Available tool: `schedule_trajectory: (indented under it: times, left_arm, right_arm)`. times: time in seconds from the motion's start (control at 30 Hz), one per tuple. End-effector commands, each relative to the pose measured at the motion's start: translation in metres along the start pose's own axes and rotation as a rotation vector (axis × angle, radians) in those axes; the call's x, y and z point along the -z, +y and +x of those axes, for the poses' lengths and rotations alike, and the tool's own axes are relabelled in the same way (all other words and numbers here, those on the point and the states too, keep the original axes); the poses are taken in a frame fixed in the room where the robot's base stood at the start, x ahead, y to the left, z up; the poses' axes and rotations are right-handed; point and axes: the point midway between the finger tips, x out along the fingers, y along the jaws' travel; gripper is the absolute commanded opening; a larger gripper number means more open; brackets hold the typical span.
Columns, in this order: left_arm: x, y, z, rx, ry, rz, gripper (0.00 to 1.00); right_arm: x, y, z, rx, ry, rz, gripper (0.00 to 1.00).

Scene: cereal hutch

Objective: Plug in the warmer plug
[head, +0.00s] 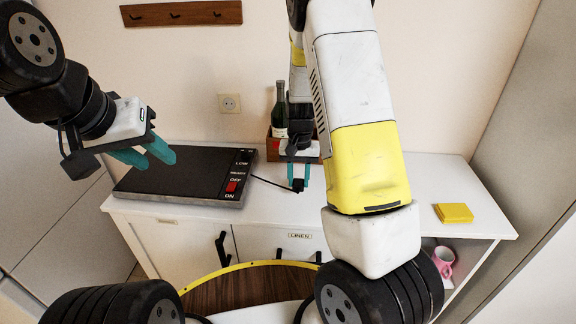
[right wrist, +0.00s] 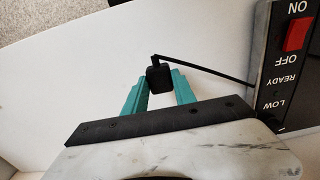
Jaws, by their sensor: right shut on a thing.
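The black warmer plug (head: 298,185) is between the teal fingers of my right gripper (head: 298,175), just above the white counter. It also shows in the right wrist view (right wrist: 159,78) between the fingertips, with its cord (right wrist: 205,70) running to the warmer. The warmer (head: 185,175) is a flat dark plate on the counter, with a red switch and ON, OFF, READY and LOW marks. The wall socket (head: 229,103) is on the wall behind the warmer, with nothing in it. My left gripper (head: 152,154) is above the warmer's left part, its fingers apart with nothing visible between them.
A dark green bottle (head: 280,112) stands in a wooden box (head: 274,146) behind my right gripper. A folded yellow cloth (head: 454,213) lies on the counter's right. A pink mug (head: 443,260) sits on a shelf below. A hook rail (head: 182,13) hangs on the wall.

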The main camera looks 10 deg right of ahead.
Motion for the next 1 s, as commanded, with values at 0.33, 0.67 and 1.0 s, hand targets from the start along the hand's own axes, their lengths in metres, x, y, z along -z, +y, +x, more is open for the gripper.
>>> schedule_trajectory:
  times: [0.33, 0.67, 1.0]
  left_arm:
    - [0.000, 0.000, 0.000, 0.000, 0.000, 0.000, 0.36]
    - [0.000, 0.000, 0.000, 0.000, 0.000, 0.000, 0.36]
    - [0.000, 0.000, 0.000, 0.000, 0.000, 0.000, 0.36]
  right_arm:
    - [-0.088, 0.022, -0.009, 0.002, 0.001, -0.002, 0.00]
    - [-0.129, 0.034, -0.013, 0.001, 0.002, 0.001, 0.00]
    - [-0.131, 0.035, -0.013, 0.001, 0.002, 0.001, 0.00]
